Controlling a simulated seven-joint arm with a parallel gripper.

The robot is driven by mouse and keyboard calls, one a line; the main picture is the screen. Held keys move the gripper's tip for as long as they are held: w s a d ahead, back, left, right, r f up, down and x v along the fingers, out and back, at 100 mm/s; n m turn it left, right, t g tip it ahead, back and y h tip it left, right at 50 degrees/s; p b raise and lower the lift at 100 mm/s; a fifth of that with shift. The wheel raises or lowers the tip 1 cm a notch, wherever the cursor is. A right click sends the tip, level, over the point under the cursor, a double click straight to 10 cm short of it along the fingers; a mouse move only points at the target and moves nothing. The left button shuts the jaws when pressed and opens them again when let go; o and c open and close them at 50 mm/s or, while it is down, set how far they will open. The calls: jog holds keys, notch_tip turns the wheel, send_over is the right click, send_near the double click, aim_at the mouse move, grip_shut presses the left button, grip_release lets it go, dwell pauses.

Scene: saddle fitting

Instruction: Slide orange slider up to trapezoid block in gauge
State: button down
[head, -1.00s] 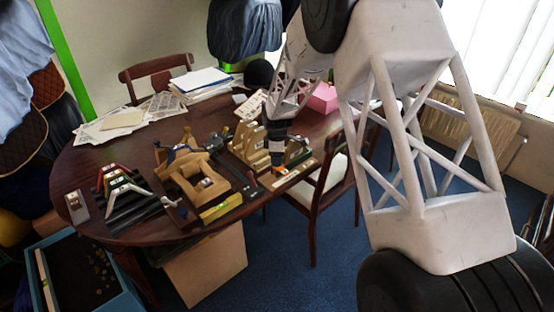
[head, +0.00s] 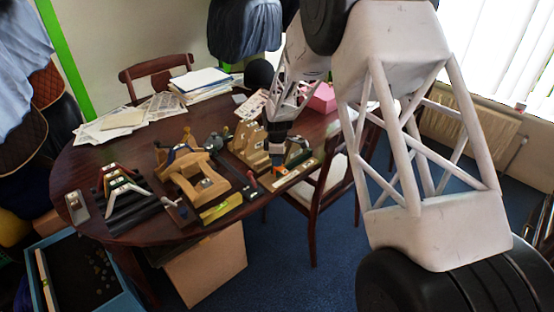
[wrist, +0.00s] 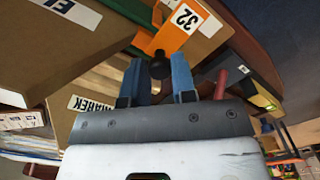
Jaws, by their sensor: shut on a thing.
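The orange slider (head: 281,170) sits at the near right edge of the table, on a pale strip that looks like part of the gauge (head: 300,171). In the wrist view the orange slider (wrist: 150,42) carries a white "32" label, with a black knob in front of it. My gripper (wrist: 160,72) has its blue fingers shut on this black knob. In the head view my gripper (head: 278,162) points down at the slider and partly hides it. I cannot clearly make out the trapezoid block.
Wooden fixtures (head: 250,147) stand just left of my gripper. More fixtures and dark rails cover the table to the left. A chair (head: 325,185) stands beside the table's right edge.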

jog(key=shift+w+d, duration=0.1)
jog(key=c, duration=0.9)
grip_release()
jog(key=shift+c, duration=0.2)
jog(key=shift+r, duration=0.1)
jog(key=shift+r, duration=3.8)
jog(key=shift+r, duration=0.1)
